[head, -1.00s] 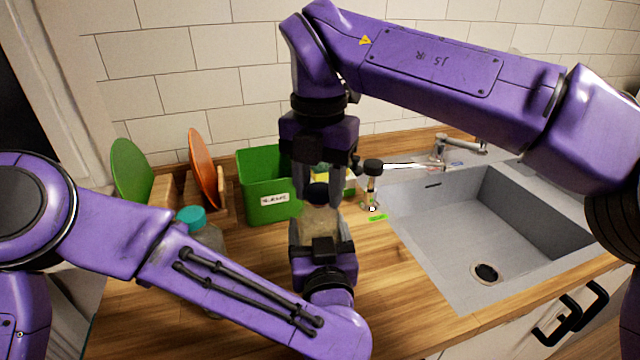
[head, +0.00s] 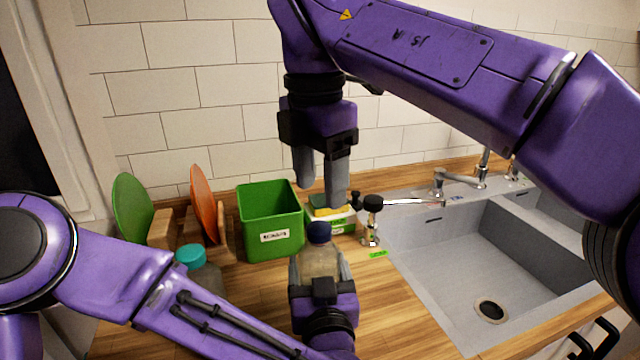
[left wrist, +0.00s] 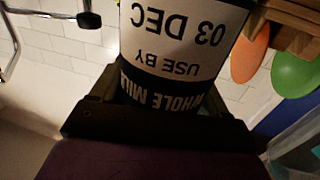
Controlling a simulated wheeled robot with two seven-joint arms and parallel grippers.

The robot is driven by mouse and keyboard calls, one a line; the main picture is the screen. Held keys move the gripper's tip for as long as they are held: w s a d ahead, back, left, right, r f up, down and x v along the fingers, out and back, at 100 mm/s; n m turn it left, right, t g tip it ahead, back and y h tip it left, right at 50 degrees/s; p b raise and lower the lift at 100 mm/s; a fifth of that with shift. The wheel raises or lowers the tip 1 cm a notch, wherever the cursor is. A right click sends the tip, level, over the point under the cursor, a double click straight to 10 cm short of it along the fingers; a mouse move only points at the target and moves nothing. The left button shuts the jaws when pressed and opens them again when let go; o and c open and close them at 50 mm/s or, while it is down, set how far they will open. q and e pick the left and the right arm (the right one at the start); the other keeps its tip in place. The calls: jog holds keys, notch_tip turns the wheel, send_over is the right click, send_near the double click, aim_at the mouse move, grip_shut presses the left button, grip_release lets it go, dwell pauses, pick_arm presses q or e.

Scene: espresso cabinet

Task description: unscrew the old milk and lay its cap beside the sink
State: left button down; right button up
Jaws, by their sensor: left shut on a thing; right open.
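The milk bottle (head: 320,262) stands upright, with its dark blue cap (head: 319,232) on its neck. My left gripper (head: 320,272) is shut around the bottle's body from the front, one finger on each side. In the left wrist view the bottle's label (left wrist: 180,50) reads WHOLE MILK, USE BY 03 DEC, upside down. My right gripper (head: 321,192) is open and empty, pointing down above the cap and apart from it. The grey sink (head: 430,270) is set in the wooden counter at the right.
A teal-capped bottle (head: 195,265) and plates (head: 133,210) are left.

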aim_at(319, 226)
jog(key=m, duration=0.3)
jog(key=shift+s+r, duration=0.1)
jog(key=shift+r, duration=0.2)
jog(key=shift+f+m, duration=0.3)
jog(key=shift+m, duration=0.2)
notch_tip(319, 226, down, 8)
jog(key=shift+r, duration=0.25)
